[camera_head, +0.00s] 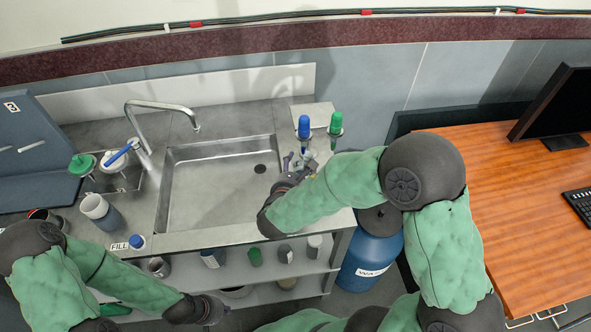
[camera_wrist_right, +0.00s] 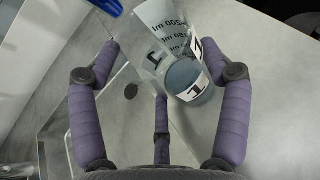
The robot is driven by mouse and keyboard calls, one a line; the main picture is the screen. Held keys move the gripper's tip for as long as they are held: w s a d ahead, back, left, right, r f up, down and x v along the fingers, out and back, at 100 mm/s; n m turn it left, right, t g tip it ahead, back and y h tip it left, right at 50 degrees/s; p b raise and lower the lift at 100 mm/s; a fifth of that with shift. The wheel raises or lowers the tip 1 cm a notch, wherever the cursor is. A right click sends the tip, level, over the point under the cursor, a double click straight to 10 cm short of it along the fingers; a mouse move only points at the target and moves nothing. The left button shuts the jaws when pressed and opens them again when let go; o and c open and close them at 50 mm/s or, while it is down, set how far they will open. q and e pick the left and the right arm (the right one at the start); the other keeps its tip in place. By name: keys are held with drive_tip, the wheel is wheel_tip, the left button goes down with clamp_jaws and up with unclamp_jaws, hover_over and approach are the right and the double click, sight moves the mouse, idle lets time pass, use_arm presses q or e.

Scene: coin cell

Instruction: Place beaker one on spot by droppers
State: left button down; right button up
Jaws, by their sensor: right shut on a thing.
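My right gripper (camera_head: 299,160) is at the right end of the sink counter, just in front of the droppers. In the right wrist view its purple fingers (camera_wrist_right: 163,75) are shut around beaker one (camera_wrist_right: 185,80), a clear beaker with a "1" label, volume marks and some grey-blue liquid. The beaker looks tilted in that view. In the head view it is small and mostly hidden by the gripper. The blue dropper (camera_head: 304,128) and green dropper (camera_head: 336,124) stand behind it. My left gripper (camera_head: 212,309) is low in front of the shelves; its fingers are unclear.
The steel sink (camera_head: 215,190) lies left of my right gripper, with a faucet (camera_head: 160,107) behind it. A grey-white container (camera_head: 100,211) stands left of the sink. Bottles fill the shelf below. A blue waste drum (camera_head: 371,250) stands right of the counter, beside a wooden desk (camera_head: 520,200).

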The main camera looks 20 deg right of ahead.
drive_tip(key=shift+d, duration=0.2)
drive_tip(key=shift+a+f, duration=0.1)
drive_tip(key=o, duration=1.3)
drive_tip(key=shift+c, duration=0.2)
drive_tip(key=shift+r, duration=0.3)
drive_tip(key=p+v, duration=0.3)
drive_tip(key=v, duration=0.9)
drive_tip(key=shift+p, duration=0.4)
drive_tip(key=shift+f, duration=0.1)
